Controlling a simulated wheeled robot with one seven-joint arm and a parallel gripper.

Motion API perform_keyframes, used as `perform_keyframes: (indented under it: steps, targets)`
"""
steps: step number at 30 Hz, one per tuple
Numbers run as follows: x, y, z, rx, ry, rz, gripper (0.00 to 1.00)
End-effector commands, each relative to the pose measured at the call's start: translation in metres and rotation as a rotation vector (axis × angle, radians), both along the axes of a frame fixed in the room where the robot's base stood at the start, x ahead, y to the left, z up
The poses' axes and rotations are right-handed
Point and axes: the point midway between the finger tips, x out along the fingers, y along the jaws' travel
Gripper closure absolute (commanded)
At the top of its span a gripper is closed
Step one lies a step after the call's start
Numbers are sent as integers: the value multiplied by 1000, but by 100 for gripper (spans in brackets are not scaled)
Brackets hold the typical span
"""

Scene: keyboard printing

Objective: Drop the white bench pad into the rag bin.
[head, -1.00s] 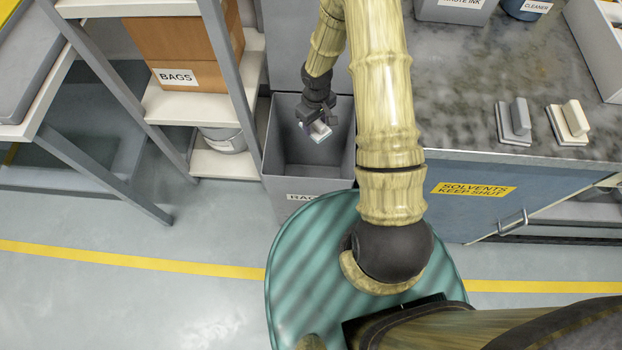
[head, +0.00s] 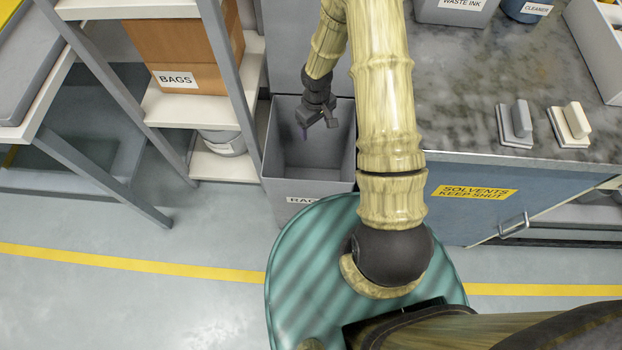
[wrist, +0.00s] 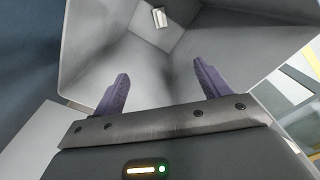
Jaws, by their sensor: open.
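The grey rag bin (head: 285,187) stands on the floor between the shelf and the bench, its label partly hidden. My gripper (head: 318,128) is over the bin's mouth, pointing down, open and empty. In the wrist view my gripper's purple fingers (wrist: 161,78) are spread apart over the bin's inside (wrist: 95,45). A small whitish pad (wrist: 160,17) lies at the bottom of the bin, apart from the fingers. It is hidden in the head view. A cream-white pad with a block handle (head: 570,125) and a grey one (head: 515,124) sit on the bench.
The mottled bench top (head: 455,95) is at right, above the blue solvents cabinet (head: 455,215). A waste ink container (head: 455,12) and a cleaner pot (head: 527,8) stand at its back. A shelf with a bags box (head: 180,45) is left of the bin.

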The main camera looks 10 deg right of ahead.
Motion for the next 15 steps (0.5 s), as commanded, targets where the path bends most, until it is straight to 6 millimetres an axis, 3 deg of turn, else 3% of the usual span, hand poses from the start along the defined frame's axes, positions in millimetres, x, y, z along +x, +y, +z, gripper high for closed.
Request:
perform_keyframes:
  steps: [15]
  targets:
    - [1,0,100,0,-4,0,24]
